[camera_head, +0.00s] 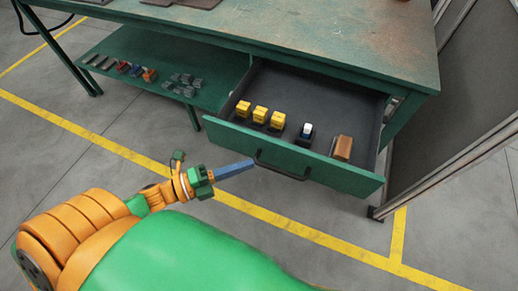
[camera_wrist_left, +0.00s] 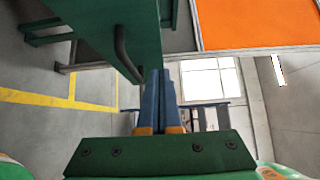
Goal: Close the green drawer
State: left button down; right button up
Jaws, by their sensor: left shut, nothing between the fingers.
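The green drawer (camera_head: 335,174) stands pulled out from under the green workbench, with its dark inside showing. A black bar handle (camera_head: 280,168) is on its front face. Several yellow blocks, a small white-topped item and a brown block lie inside. My left gripper (camera_head: 252,163) is shut and empty, its blue fingers pointing at the drawer front just left of the handle. In the left wrist view the closed fingers (camera_wrist_left: 160,75) appear beside the dark handle (camera_wrist_left: 125,55) and the green drawer front (camera_wrist_left: 145,25); I cannot tell whether they touch. My right gripper is not in view.
The workbench top (camera_head: 330,30) is above the drawer. A lower green shelf (camera_head: 130,50) at the left holds several small parts. A grey panel with a metal frame (camera_head: 450,110) stands close on the right. The floor before the drawer, with yellow lines, is clear.

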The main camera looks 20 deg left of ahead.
aim_at(274, 144)
pick_arm(q)
jog(key=w, duration=0.1)
jog(key=w+d, duration=0.1)
jog(key=w, duration=0.3)
jog(key=shift+w+d+b, duration=0.1)
jog(key=shift+d+b, duration=0.2)
jog(key=shift+d, duration=0.05)
jog(key=shift+w, duration=0.35)
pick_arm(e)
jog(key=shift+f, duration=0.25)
pick_arm(q)
jog(key=shift+w, duration=0.15)
